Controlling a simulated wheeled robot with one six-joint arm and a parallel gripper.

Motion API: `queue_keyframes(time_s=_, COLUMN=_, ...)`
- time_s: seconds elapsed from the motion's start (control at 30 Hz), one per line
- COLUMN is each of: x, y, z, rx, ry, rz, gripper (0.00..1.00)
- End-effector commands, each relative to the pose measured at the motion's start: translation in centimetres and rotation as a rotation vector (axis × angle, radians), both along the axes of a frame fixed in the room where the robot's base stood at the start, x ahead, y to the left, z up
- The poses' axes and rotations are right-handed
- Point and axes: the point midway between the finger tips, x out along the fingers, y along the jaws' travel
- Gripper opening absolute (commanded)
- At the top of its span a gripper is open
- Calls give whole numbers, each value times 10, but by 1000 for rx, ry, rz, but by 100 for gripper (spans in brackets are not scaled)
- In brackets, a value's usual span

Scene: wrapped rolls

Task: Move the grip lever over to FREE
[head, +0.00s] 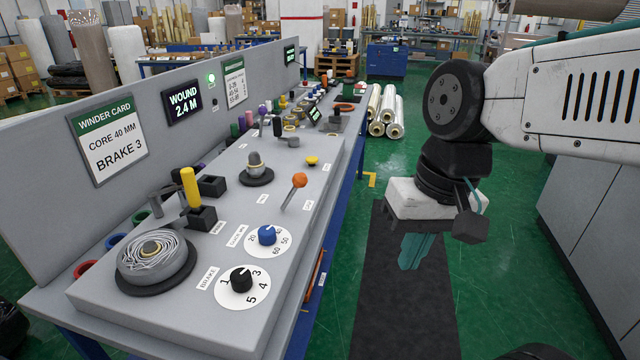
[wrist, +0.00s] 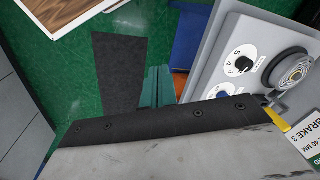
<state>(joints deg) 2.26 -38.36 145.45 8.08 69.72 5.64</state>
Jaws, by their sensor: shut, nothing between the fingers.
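A lever with an orange ball knob (head: 299,180) stands on the sloping grey panel in the head view. Its shaft leans, with the knob up and to the right of its foot. It looks like the grip lever; the small labels beside it are too small to read, so I cannot tell which one says FREE. My gripper (head: 413,256) hangs over the floor to the right of the bench, well apart from the lever. Its teal fingers are shut and empty. They also show in the wrist view (wrist: 156,82), where I cannot make out the lever.
The panel (head: 230,180) also carries a black brake dial (head: 241,279), a blue core dial (head: 267,235), a yellow button (head: 311,160), a wound roll (head: 155,262) and a yellow post (head: 190,187). Grey cabinets (head: 590,210) stand at the right. Wrapped rolls (head: 388,108) lie behind.

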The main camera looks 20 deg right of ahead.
Motion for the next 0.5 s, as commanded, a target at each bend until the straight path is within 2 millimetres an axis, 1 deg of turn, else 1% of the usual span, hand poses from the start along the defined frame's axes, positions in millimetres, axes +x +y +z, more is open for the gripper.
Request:
queue_keyframes(time_s=0.13, x=36, y=16, z=-9, rx=225, ry=116, rz=-306, gripper=0)
queue_keyframes(time_s=0.27, x=77, y=22, z=-14, rx=436, ry=220, rz=-612, gripper=0)
queue_keyframes(time_s=0.37, x=113, y=17, z=-18, rx=597, ry=304, rz=-854, gripper=0)
queue_keyframes(time_s=0.4, x=128, y=13, z=-21, rx=662, ry=339, rz=-952, gripper=0)
queue_keyframes(time_s=0.47, x=151, y=3, z=-24, rx=758, ry=389, rz=-1099, gripper=0)
queue_keyframes(time_s=0.5, x=166, y=-5, z=-27, rx=821, ry=421, rz=-1194, gripper=0)
